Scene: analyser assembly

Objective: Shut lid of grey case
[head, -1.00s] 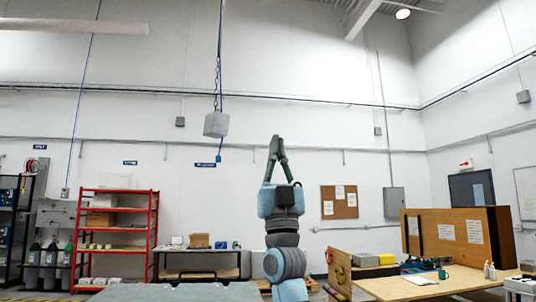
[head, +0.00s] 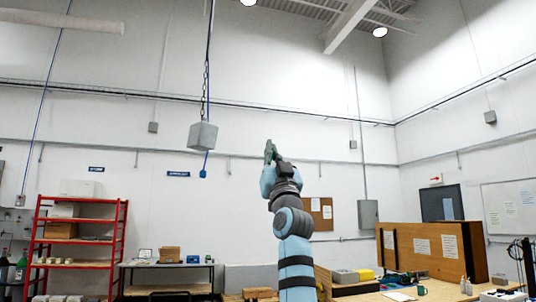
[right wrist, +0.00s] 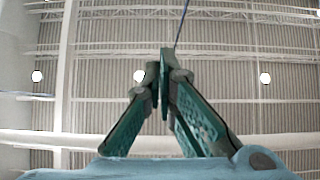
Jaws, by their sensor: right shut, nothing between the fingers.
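I cannot make out a grey case with a lid in either view. My right gripper (head: 269,148) is raised in the middle of the head view, in front of the white wall and far from any work surface. In the right wrist view its two green fingers (right wrist: 164,62) meet at the tips with nothing between them, and only the ceiling shows behind. My left gripper is not in view.
A grey block (head: 203,136) hangs on a chain left of my right gripper. A red shelf rack (head: 80,221) and a table (head: 168,264) stand at the left. A bench with a brown panel (head: 432,251) is at the right. Air around the gripper is clear.

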